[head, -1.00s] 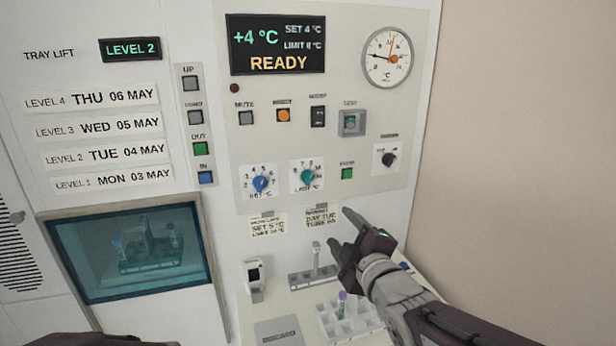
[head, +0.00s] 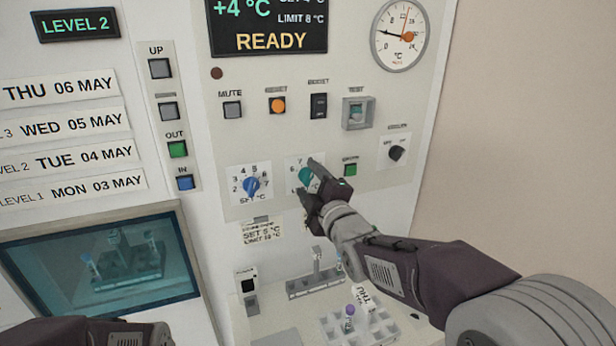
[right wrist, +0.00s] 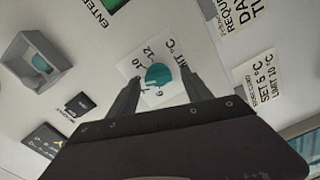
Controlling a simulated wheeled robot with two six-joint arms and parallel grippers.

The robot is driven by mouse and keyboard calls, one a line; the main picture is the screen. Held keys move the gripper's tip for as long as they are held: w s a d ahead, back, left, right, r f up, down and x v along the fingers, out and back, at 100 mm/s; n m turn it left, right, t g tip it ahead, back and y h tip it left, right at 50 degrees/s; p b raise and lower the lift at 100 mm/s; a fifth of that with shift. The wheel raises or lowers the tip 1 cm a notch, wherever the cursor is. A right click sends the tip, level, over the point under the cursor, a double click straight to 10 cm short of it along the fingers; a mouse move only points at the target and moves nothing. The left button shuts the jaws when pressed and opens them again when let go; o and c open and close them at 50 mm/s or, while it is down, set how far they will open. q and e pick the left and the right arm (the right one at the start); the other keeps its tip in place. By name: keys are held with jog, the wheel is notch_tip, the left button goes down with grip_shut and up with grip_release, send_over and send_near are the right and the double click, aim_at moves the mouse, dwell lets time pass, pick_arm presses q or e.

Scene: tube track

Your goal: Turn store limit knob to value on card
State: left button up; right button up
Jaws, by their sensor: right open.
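The teal limit knob (head: 305,177) sits on a white dial plate on the panel, right of the blue set knob (head: 251,186). My right gripper (head: 308,176) is open at the limit knob. In the right wrist view, its fingers stand on either side of the teal knob (right wrist: 157,76), with gaps beside it. Whether the tips touch the plate cannot be told. The display (head: 268,28) reads limit 8 °C and READY. A card (head: 262,232) below the set knob seems to read set 5 °C, limit 10 °C. My left forearm shows at the lower left, its gripper out of view.
The green enter button (head: 350,169) is close right of my right gripper. A dark selector knob (head: 396,153) and covered test switch (head: 357,113) are nearby. Below are a white tube rack (head: 370,328) with a purple-capped tube and a grey rack (head: 310,287).

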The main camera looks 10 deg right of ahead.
pick_arm(q)
jog(key=shift+s+r, duration=0.2)
jog(key=shift+s, duration=0.1)
pick_arm(e)
jog(key=shift+w+a+r, duration=0.1)
jog(key=shift+w+r, duration=0.05)
jog(key=shift+w, duration=0.15)
jog(key=c, duration=0.4)
grip_shut()
pick_arm(q)
jog(key=shift+w+f, duration=0.1)
jog(key=shift+w, duration=0.05)
jog(key=shift+f, duration=0.1)
pick_arm(e)
jog(key=shift+f, duration=0.2)
